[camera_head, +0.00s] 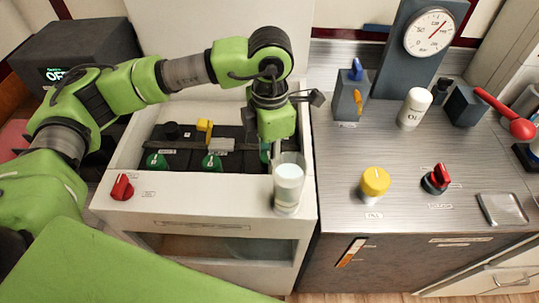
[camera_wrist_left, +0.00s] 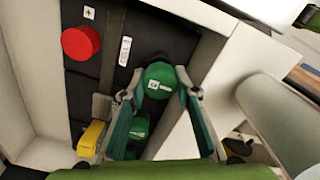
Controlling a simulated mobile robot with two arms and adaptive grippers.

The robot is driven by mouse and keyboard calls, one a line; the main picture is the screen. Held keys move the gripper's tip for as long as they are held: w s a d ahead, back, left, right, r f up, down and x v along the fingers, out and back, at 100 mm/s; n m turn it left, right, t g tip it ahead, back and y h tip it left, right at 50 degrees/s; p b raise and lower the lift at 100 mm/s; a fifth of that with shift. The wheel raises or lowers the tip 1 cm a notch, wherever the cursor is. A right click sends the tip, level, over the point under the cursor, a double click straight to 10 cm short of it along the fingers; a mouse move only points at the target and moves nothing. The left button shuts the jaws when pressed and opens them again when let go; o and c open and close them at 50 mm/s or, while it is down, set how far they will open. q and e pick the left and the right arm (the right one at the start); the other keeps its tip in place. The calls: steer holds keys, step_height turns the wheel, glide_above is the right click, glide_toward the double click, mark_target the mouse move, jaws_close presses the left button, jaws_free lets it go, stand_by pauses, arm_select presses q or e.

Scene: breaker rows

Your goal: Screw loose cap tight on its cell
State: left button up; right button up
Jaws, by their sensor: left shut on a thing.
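A green cap (camera_wrist_left: 158,82) with a small white mark sits between the fingers of my left gripper (camera_wrist_left: 163,88) in the left wrist view. The fingers are shut on it from both sides. In the head view my left gripper (camera_head: 268,150) points down at the right end of the dark battery (camera_head: 182,143); a glass partly hides its tips, and the held cap cannot be made out. Two other green caps, one at left (camera_head: 157,160) and one in the middle (camera_head: 212,161), sit on the battery. Whether the held cap is seated is unclear. My right gripper is out of view.
A glass with whitish contents (camera_head: 288,185) stands on the box's front right rim, close to my left gripper. A red knob (camera_head: 122,187) is at front left. A yellow knob (camera_head: 374,184), a red-topped knob (camera_head: 437,179) and a white bottle (camera_head: 414,108) stand on the right counter.

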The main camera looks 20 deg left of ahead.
arm_select(q)
steer(key=shift+b, duration=0.45)
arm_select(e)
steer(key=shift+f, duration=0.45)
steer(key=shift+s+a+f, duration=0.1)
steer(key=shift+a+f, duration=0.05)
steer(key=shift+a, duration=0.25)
arm_select(q)
steer(key=shift+f+b, duration=0.25)
steer(key=shift+b, duration=0.1)
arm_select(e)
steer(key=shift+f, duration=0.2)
arm_select(q)
steer(key=shift+f+b, duration=0.4)
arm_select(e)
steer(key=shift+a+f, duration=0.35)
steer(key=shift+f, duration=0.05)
arm_select(q)
steer(key=shift+f+b, duration=0.3)
steer(key=shift+f, duration=0.05)
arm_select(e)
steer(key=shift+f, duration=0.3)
arm_select(q)
steer(key=o, duration=1)
steer(key=shift+r, duration=0.1)
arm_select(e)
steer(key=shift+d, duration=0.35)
